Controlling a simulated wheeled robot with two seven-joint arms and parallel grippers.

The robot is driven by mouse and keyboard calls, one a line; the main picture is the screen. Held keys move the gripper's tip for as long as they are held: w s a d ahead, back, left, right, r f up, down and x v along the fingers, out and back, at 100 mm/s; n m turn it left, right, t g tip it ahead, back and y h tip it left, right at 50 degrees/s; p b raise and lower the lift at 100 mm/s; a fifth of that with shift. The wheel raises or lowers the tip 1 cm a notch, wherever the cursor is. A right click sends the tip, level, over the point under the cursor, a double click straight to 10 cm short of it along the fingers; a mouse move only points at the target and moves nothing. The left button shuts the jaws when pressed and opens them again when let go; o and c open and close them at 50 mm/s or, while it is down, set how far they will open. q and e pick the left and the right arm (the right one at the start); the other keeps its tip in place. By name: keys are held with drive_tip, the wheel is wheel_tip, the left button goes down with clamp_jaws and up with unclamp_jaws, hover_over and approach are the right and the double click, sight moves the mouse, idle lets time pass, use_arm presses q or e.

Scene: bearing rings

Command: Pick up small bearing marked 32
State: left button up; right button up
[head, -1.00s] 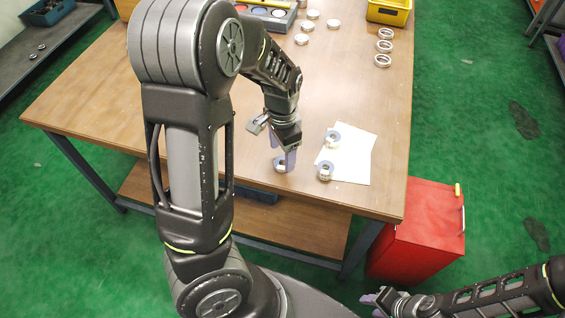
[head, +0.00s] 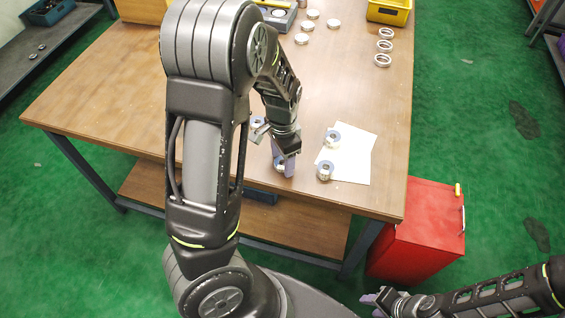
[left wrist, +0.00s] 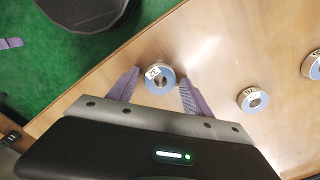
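A small bearing with a label that looks like 32 (left wrist: 160,77) lies on the table near its front edge, seen between the fingertips of my left gripper (left wrist: 159,80). The fingers are apart, with gaps on both sides of the bearing. In the head view the left gripper (head: 284,166) points down at this bearing (head: 279,163), partly covering it. Other small bearings stand nearby: one (head: 325,170) at the paper's left edge, one (head: 332,138) on the paper and one (head: 258,122) behind the arm. My right gripper (head: 373,304) is low at the front, empty, its fingers apart.
A white paper (head: 352,160) lies on the wooden table (head: 230,180). Several rings (head: 383,60) and discs (head: 302,39) lie farther back, with a yellow bin (head: 389,12) at the back right. A red cabinet (head: 425,230) stands beside the table.

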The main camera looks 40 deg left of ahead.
sight(282, 162)
use_arm(q)
clamp_jaws()
idle(0.4)
drive_tip(key=shift+r, duration=0.1)
wheel_tip(282, 162, up, 10)
drive_tip(key=shift+p, duration=0.3)
idle(0.7)
